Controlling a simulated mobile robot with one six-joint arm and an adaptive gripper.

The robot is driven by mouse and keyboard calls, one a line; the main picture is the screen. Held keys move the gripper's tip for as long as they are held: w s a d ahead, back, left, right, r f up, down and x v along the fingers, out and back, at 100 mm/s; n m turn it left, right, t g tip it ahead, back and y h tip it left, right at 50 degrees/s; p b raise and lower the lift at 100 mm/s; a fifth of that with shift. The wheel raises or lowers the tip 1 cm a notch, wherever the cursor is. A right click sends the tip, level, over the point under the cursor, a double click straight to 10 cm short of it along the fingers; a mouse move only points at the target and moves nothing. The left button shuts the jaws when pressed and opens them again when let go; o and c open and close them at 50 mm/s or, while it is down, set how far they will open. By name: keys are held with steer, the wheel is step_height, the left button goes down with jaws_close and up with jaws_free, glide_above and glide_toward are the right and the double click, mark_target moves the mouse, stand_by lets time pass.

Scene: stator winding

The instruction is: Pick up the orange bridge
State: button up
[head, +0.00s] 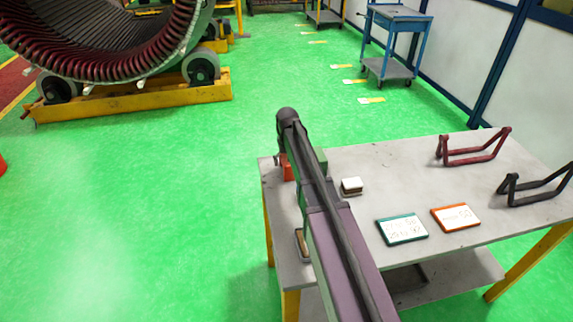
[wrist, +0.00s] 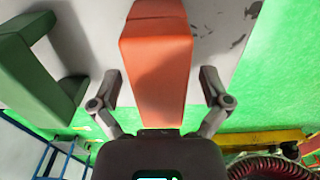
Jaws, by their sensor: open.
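The orange bridge (wrist: 157,60) fills the middle of the wrist view, its near end close to my gripper's palm. My gripper (wrist: 162,88) is open, with one finger on each side of the bridge and a visible gap on both sides. In the head view the orange bridge (head: 287,168) shows only in part at the table's far left corner.
A green bridge (wrist: 35,75) stands left of the orange one in the wrist view. The grey table (head: 400,160) also bears a small white-topped block (head: 352,186), a teal-framed card (head: 402,229), an orange-framed card (head: 455,217), a dark red frame (head: 475,150) and a black frame (head: 535,188).

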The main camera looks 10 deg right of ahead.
jaws_close()
stand_by(0.4)
steer(key=shift+r, duration=0.15)
step_height(320, 180, up, 10)
steer(key=p, duration=1)
stand_by(1.1)
steer(key=shift+s+d, duration=0.1)
